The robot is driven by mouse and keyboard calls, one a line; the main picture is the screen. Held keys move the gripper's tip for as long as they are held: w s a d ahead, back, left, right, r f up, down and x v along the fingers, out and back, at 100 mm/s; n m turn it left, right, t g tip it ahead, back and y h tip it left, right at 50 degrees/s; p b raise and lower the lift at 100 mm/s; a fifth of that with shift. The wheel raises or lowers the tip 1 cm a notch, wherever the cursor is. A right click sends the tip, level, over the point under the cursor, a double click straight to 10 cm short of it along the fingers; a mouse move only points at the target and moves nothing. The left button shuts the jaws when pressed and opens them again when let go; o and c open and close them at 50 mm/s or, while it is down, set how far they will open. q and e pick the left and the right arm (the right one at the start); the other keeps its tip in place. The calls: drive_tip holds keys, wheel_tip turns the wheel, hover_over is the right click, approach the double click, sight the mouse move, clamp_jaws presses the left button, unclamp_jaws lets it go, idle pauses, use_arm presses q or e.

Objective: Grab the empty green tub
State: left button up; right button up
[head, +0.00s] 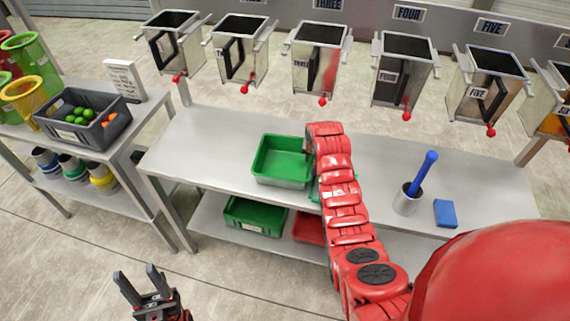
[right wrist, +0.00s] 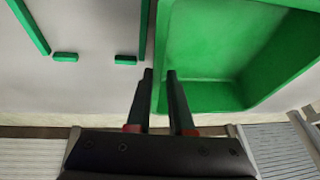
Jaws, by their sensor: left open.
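The empty green tub (head: 284,150) stands on the metal table in the head view, just left of my right arm. Its green inside and near wall fill the upper right of the right wrist view (right wrist: 215,60). My right gripper (right wrist: 159,75) has its fingers apart, with the tub's side wall showing between them. I cannot tell whether they touch it. In the head view my red arm hides this gripper. My left gripper (head: 138,282) is open and empty at the bottom left, over the floor, away from the table.
A green-edged item (right wrist: 95,57) lies beside the tub. A green bin (head: 255,214) and a red bin (head: 308,228) sit on the lower shelf. A cup with a blue-handled tool (head: 408,200) and a blue block (head: 445,213) stand right of my arm. Metal hoppers (head: 319,58) line the back.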

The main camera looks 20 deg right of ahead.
drive_tip(key=shift+w+f+p, duration=0.2)
drive_tip(key=shift+f+p, duration=0.3)
drive_tip(key=shift+p+x, duration=0.45)
drive_tip(key=shift+x, duration=0.3)
drive_tip(key=shift+w+d+f, duration=0.1)
drive_tip(key=shift+w+f, duration=0.1)
drive_tip(key=shift+f, duration=0.05)
drive_tip(key=shift+x, duration=0.8)
clamp_jaws()
drive_tip(key=shift+s, duration=0.1)
